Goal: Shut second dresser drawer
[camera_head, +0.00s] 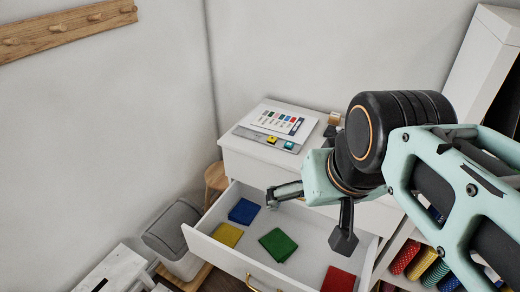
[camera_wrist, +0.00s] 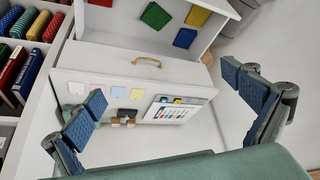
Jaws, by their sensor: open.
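The white dresser (camera_head: 240,155) stands in the corner. An open drawer (camera_head: 232,262) juts out below its closed top drawer and also shows at the top of the wrist view (camera_wrist: 118,30). Inside lie flat blue (camera_head: 244,211), yellow (camera_head: 227,235), green (camera_head: 278,245) and red (camera_head: 338,280) pieces that look like cloth. A brass handle (camera_head: 251,285) is on the open drawer's front, partly cut off by the frame. My gripper (camera_head: 308,220) is open and empty, its fingers spread over the drawer in the head view. I cannot tell whether it touches anything.
The dresser top holds a printed sheet (camera_head: 277,121) and small coloured items. A grey bin (camera_head: 172,238) and wooden stool (camera_head: 215,178) stand left. Shelves of coloured rolls (camera_head: 404,257) and books (camera_wrist: 27,76) flank the dresser's other side. A peg rail (camera_head: 55,29) hangs on the wall.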

